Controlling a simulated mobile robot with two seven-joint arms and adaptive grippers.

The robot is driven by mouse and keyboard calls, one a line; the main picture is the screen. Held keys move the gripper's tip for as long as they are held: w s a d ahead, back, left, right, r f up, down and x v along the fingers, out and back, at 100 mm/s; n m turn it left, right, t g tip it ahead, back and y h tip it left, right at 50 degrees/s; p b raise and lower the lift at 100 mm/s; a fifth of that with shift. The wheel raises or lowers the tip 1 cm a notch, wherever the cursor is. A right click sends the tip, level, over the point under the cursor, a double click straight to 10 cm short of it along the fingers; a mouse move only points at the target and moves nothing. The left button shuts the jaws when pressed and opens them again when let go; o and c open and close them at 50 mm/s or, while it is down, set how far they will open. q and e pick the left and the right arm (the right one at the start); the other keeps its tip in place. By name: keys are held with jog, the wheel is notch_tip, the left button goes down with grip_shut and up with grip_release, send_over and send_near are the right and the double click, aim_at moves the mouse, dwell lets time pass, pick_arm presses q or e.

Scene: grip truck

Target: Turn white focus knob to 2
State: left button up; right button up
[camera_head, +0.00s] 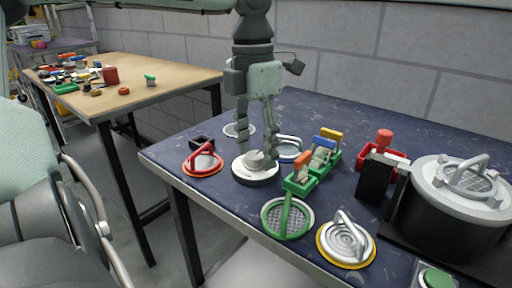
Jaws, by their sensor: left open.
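The white focus knob (257,172) is a round white dial with a raised grip and a dark base. It sits on the dark blue table (340,112), near its front left part. My left gripper (257,150) points down right above the knob, with its fingers apart on either side of the raised grip. I cannot tell whether the fingers touch it. The number the knob points at is too small to read. My right gripper is not in view.
A red-rimmed lid (202,162) lies left of the knob. A green strainer (287,218), a yellow-rimmed lid (345,241) and a green rack with coloured clips (303,182) stand close to its right. A large pot (450,222) stands at the right.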

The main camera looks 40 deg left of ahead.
aim_at(254, 152)
pick_arm(q)
notch_tip(254, 152, up, 12)
jog(key=shift+a, duration=0.3)
jog(key=shift+f, duration=0.2)
dwell(0.4)
